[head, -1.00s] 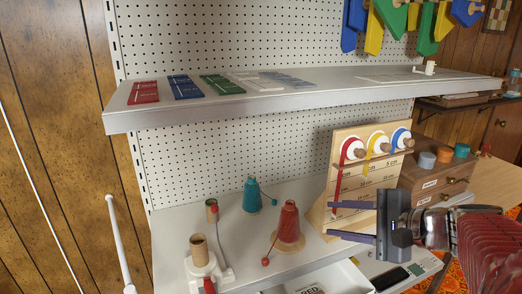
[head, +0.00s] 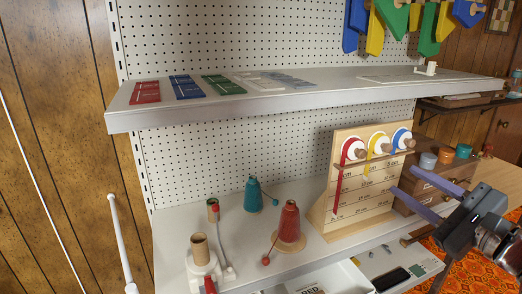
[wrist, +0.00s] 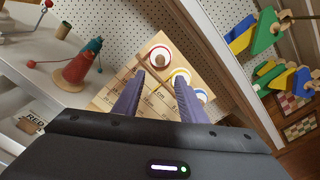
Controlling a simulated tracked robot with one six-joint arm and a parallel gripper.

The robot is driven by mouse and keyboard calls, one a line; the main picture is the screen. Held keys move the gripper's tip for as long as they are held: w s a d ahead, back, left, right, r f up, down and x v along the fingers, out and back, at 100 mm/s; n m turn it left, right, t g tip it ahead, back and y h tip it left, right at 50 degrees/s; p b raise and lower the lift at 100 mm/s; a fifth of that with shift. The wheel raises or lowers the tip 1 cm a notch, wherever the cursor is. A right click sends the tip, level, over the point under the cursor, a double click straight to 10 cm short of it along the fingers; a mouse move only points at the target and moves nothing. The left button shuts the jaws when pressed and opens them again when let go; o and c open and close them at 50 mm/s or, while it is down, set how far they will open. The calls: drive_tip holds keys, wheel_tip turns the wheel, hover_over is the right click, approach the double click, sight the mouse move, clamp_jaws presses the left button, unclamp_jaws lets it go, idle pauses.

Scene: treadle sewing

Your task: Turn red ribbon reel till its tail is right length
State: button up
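The red ribbon reel (head: 352,150) sits at the top left of a wooden board (head: 319,212) with printed centimetre lines. Its red tail (head: 338,190) hangs down the board past several lines; the exact mark at its end is too small to read. The yellow reel (head: 379,143) and blue reel (head: 401,139) are to its right, each with a wooden knob. My gripper (head: 402,179) is open and empty, to the right of the board. In the wrist view the red reel (wrist: 159,56) shows beyond the gap between my fingertips (wrist: 158,74), apart from them.
A wooden drawer unit (head: 412,192) with small coloured pots stands right of the board. Red cone spool (head: 289,222) and teal cone spool (head: 252,195) stand left of it. A shelf (head: 300,92) overhangs the board. An open white drawer (head: 345,277) is below.

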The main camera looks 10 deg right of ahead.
sight(364, 155)
drive_tip(key=shift+w, duration=0.1)
drive_tip(key=shift+w+a, duration=0.35)
drive_tip(key=shift+w, duration=1.9)
drive_tip(key=shift+w+a, duration=0.3)
drive_tip(key=shift+w, duration=1.95)
drive_tip(key=shift+w+a, duration=0.35)
drive_tip(key=shift+w, duration=1.9)
drive_tip(key=shift+c, duration=0.5)
